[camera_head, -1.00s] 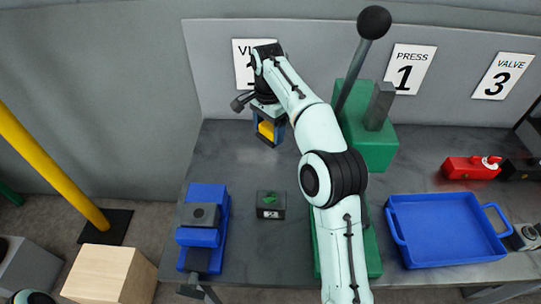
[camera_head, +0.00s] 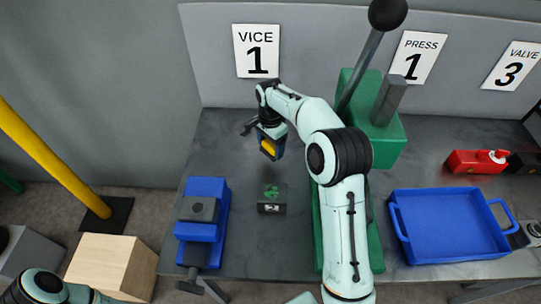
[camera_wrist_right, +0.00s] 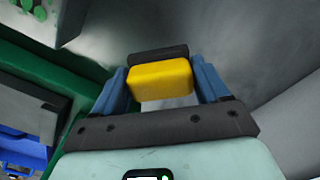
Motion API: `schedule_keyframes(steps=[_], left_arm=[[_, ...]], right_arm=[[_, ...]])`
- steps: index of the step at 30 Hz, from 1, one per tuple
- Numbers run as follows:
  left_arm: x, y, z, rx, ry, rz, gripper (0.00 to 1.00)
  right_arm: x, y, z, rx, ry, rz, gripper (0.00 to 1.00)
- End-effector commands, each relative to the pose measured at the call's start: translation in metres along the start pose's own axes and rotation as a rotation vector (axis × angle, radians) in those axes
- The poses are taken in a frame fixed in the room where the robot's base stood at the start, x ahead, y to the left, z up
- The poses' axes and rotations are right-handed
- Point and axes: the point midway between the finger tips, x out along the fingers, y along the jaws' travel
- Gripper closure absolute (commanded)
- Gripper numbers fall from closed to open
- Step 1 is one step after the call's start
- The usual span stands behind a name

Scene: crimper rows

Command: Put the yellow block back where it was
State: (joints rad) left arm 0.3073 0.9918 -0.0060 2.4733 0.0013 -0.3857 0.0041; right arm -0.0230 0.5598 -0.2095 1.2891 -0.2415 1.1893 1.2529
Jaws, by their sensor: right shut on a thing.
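The yellow block (camera_head: 269,147) is held between the blue fingers of my right gripper (camera_head: 270,146), above the table behind the small dark box. In the right wrist view the yellow block (camera_wrist_right: 160,81) sits between the two blue fingers of the right gripper (camera_wrist_right: 163,84), which are shut on it. A dark piece shows just beyond the block there. A part of my left arm (camera_head: 42,288) shows at the lower left corner; its gripper is out of the picture.
A small dark box (camera_head: 271,208) with a green mark stands on the table (camera_head: 240,240). A blue vice (camera_head: 205,190) is to its left, a green press (camera_head: 385,145) to its right. A blue tray (camera_head: 450,253) and red valve (camera_head: 468,162) are farther right. A "VICE 1" sign (camera_head: 257,51) hangs behind.

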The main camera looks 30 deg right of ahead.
Motion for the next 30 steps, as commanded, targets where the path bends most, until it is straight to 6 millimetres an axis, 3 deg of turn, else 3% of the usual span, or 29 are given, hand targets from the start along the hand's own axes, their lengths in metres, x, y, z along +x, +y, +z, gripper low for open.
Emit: schedule_keyframes(steps=[13, 26, 27, 29, 30], left_arm=[[-0.001, 0.001, -0.001, 0.001, 0.002, 0.001, 0.57], [0.000, 0.000, 0.000, 0.000, 0.000, 0.000, 0.57], [0.000, 0.000, 0.000, 0.000, 0.001, 0.000, 0.57], [0.000, 0.000, 0.000, 0.000, 0.001, 0.000, 0.57], [0.000, 0.000, -0.001, 0.000, 0.001, 0.000, 0.57]], right_arm=[[0.052, -0.001, 0.000, -0.001, 0.000, -0.001, 0.54], [0.059, -0.001, 0.000, -0.001, 0.000, -0.001, 0.54], [0.059, -0.001, 0.000, -0.001, 0.000, -0.001, 0.16], [0.059, -0.001, 0.000, -0.001, 0.000, -0.001, 0.00], [0.059, -0.001, 0.000, -0.001, 0.000, -0.001, 0.00]])
